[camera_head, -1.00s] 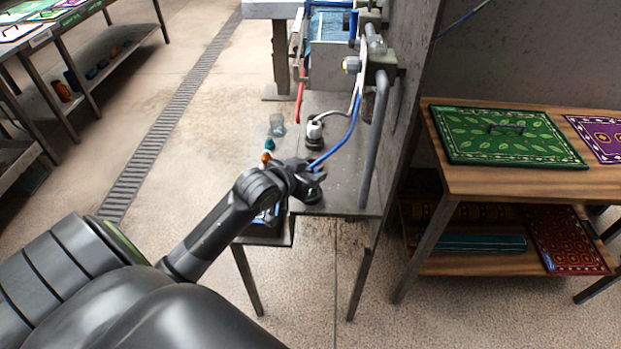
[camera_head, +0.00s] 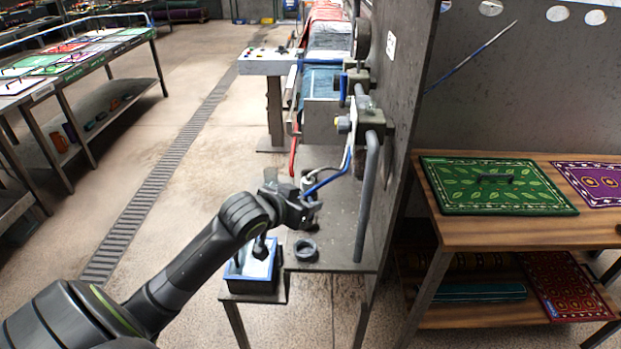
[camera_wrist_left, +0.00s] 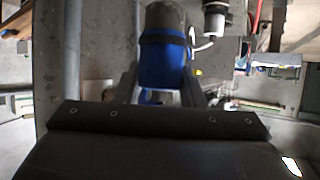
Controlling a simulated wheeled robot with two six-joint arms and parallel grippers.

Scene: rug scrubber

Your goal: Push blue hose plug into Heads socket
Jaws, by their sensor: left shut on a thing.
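My left gripper (camera_head: 306,208) is shut on the blue hose plug and holds it above the metal bench. In the left wrist view the plug (camera_wrist_left: 163,62) shows as a blue body with a grey end between the fingers. In the head view the fingers mostly hide it. Its blue hose (camera_head: 326,183) runs up and right to the machine. A dark, empty ring holder (camera_head: 306,250) sits on the bench below the gripper. I cannot pick out a socket marked Heads. My right gripper is not in view.
A white plug (camera_head: 308,182) stands behind the gripper, partly hidden. A grey vertical pipe (camera_head: 367,195) and the wall panel (camera_head: 405,90) bound the right side.

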